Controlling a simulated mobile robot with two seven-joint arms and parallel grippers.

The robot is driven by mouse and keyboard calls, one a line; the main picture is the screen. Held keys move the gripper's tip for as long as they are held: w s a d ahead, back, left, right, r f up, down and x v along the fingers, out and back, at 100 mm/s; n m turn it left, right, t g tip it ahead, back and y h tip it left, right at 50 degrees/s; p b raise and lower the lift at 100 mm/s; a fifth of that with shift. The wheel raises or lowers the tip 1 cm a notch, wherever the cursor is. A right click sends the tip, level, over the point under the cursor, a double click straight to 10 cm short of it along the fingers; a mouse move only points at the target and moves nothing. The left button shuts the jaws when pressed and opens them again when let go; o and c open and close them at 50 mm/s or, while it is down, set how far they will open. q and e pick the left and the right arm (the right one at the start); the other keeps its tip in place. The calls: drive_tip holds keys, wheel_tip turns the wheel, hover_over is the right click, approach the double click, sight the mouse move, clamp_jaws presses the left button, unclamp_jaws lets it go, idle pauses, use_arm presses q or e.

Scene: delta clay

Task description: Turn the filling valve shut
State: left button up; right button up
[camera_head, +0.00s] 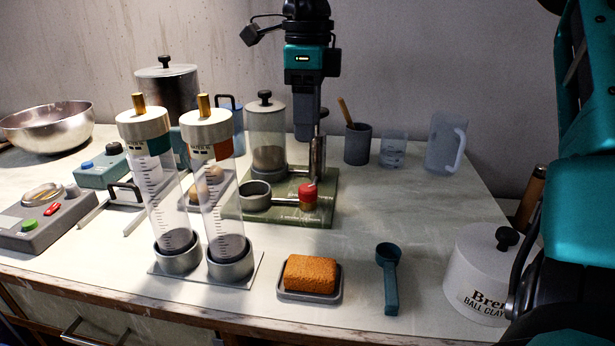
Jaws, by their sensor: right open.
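The filling valve has a red knob (308,193) and sits at the right part of a green base plate (285,214), beside a short metal pipe (282,203). A clear lidded tank (268,135) stands behind it on the same plate. My right gripper (315,165) comes down from the top of the view, its fingers pointing down just above the red knob. It is open with nothing seen between the fingers. Whether a finger touches the knob I cannot tell. My left gripper is out of view.
Two tall graduated cylinders (221,195) stand left of the plate. An orange sponge (311,273) in a tray, a teal scoop (388,280) and a white clay canister (478,275) lie towards the front. Cups and a jug (445,143) stand at the back right. The table right of the plate is clear.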

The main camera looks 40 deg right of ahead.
sight(308, 187)
wheel_tip(308, 187, down, 12)
drive_tip(key=shift+r+b, duration=0.2)
drive_tip(key=shift+b, duration=0.8)
drive_tip(key=c, duration=1)
